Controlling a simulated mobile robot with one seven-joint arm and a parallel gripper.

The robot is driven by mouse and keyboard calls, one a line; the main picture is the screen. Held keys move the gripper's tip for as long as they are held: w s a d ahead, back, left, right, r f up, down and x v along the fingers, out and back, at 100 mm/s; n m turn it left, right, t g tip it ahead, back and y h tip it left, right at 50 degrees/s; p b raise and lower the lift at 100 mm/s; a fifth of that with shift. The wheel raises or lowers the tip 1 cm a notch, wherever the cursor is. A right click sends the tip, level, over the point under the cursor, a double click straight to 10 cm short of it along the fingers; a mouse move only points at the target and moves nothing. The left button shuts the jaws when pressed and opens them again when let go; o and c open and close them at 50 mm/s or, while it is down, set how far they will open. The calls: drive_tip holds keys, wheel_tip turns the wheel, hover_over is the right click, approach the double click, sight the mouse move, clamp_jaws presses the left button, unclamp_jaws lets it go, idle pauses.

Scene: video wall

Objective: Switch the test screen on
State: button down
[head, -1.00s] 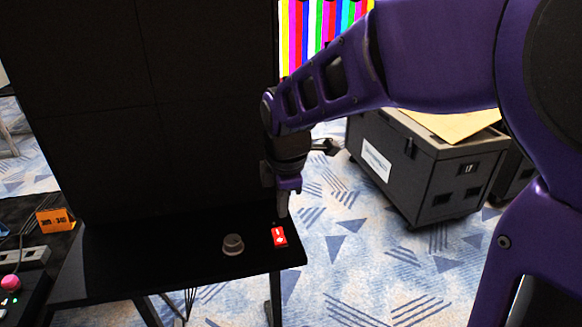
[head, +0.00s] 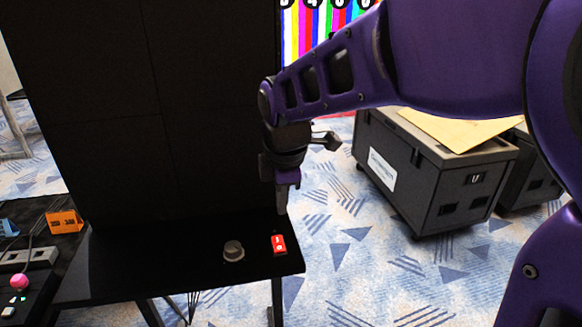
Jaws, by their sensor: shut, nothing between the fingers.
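A black table (head: 180,276) carries a tall dark panel (head: 130,120) that shows no picture. A red rocker switch (head: 279,244) with white marks sits near the table's right edge. A grey round knob (head: 234,250) is to its left. My gripper (head: 281,207) points down just above and behind the red switch, with its fingers together and nothing between them. I see a gap between the fingertips and the switch in the picture. Behind my arm a screen (head: 310,32) shows coloured vertical bars.
A black flight case (head: 425,185) with a tan sheet (head: 460,128) on top stands at the right. At the left are an orange box (head: 64,222), a power strip (head: 28,258) and a pink button (head: 19,282). Patterned carpet is open right of the table.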

drive_tip(key=shift+w+a+r, duration=0.1)
drive_tip(key=shift+w, duration=0.4)
